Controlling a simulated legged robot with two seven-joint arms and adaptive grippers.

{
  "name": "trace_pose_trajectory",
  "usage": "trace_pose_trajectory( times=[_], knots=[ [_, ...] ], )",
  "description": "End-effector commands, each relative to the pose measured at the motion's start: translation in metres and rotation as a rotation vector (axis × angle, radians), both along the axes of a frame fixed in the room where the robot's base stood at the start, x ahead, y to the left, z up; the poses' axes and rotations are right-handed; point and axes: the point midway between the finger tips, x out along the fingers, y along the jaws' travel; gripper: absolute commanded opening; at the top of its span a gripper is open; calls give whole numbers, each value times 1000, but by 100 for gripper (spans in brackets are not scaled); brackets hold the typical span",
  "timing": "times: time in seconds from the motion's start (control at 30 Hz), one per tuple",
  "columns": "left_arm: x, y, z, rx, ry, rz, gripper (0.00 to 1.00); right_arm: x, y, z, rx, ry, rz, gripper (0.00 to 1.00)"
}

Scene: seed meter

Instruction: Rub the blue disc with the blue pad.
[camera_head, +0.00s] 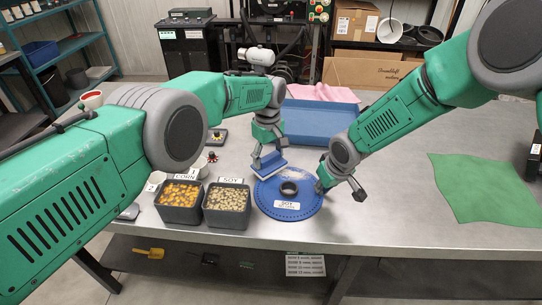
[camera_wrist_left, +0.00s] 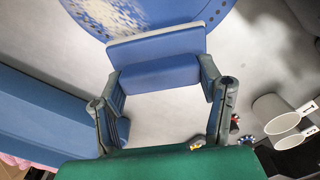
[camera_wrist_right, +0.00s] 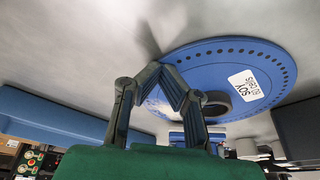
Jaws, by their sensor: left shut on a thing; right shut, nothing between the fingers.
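The blue disc (camera_head: 268,203) lies on the metal table with a dark ring at its middle and a white SOY label near its front edge. A pale speckled patch on the disc shows in the left wrist view (camera_wrist_left: 150,12). My left gripper (camera_head: 262,158) is shut on the blue pad (camera_head: 271,166), which is tilted at the disc's back-left edge; the pad spans both fingers in the left wrist view (camera_wrist_left: 160,60). I cannot tell whether it touches the disc. My right gripper (camera_head: 341,188) is shut and empty by the disc's right edge; its fingers also show in the right wrist view (camera_wrist_right: 180,88).
Bins of corn (camera_head: 180,208) and soy (camera_head: 228,215) stand left of the disc. A blue tray (camera_head: 315,122) lies behind it, with a pink cloth (camera_head: 325,92) beyond. A green cloth (camera_head: 485,188) lies at the right. The table between disc and green cloth is clear.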

Motion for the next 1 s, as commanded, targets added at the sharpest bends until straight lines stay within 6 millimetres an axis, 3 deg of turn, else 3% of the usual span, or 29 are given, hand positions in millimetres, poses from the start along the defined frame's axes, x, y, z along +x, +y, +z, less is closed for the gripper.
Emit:
trace_pose_trajectory(
  times=[0.3, 0.63, 1.0],
  knots=[
    [1, 29, -1, 0, -1, 1, 38, 0, 0, 0, 0, 0, 0, 0],
    [1, 39, -1, 0, -1, 2, 38, 0, 0, 0, 0, 0, 0, 0],
    [3, 71, -4, -1, -2, 2, 38, 0, 0, 0, 0, 1, 0, 0]
  ],
)
